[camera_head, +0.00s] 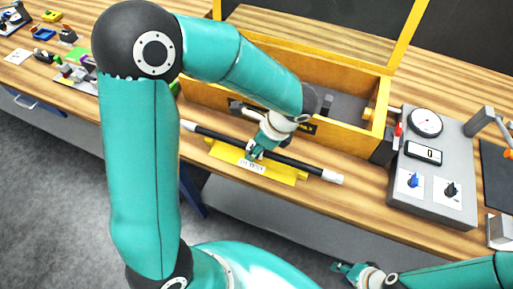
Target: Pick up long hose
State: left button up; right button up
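The long hose (306,167) is a black tube with white ends. It lies across a yellow holder (229,154) with a white label, near the table's front edge. My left gripper (256,153) is over the middle of the hose, pointing down, with its fingers at or very close to it. Whether the fingers are closed around the hose is too small to tell. My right gripper (342,268) is at the lower right, in front of the table and away from the hose. Its fingers look apart and empty.
A yellow-framed wooden box (346,139) stands just behind the hose. A grey panel (455,170) with a dial gauge, a display and knobs is on the right. Small coloured parts (44,34) lie at the far left. The floor in front is clear.

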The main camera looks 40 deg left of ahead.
pick_arm(q)
jog(key=c, duration=0.6)
jog(key=shift+r, duration=0.1)
